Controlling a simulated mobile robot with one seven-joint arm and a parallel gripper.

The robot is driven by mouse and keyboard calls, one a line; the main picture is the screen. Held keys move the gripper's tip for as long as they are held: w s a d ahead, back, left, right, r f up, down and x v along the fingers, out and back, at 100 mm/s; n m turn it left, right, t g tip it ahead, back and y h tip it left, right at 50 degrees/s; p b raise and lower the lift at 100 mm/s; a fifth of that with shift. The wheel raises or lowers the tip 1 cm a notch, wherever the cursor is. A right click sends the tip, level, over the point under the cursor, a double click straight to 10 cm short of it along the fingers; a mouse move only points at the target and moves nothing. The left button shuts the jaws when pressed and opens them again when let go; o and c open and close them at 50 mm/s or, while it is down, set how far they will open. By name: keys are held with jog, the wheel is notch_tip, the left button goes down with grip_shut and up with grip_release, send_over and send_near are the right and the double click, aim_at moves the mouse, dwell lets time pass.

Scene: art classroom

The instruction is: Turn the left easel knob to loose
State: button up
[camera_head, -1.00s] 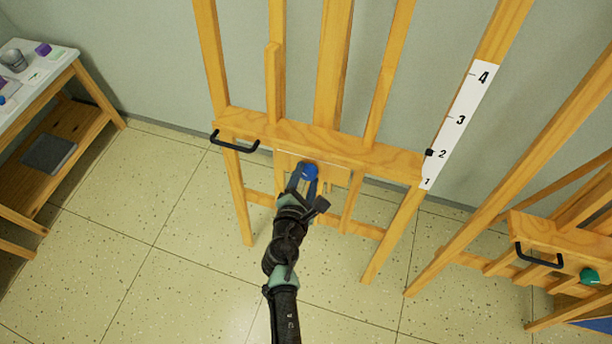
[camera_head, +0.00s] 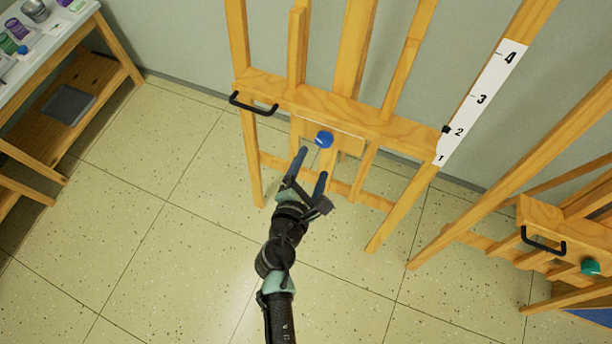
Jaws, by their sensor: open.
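The left wooden easel (camera_head: 350,117) stands against the wall in the head view. Its blue knob (camera_head: 324,139) sits on the front below the crossbar and is in full view. My gripper (camera_head: 312,165) is open and empty, just below and in front of the knob. Its fingertips are apart from the knob. A white number scale (camera_head: 481,101) with a black marker (camera_head: 446,130) near 2 runs up the easel's right side.
A black handle (camera_head: 253,105) juts from the left easel's crossbar. A second easel (camera_head: 580,225) with a green knob (camera_head: 590,267) and a black handle (camera_head: 543,242) stands at the right. A supply table (camera_head: 65,40) is at the left. The tiled floor between is clear.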

jog(key=shift+v, duration=2.25)
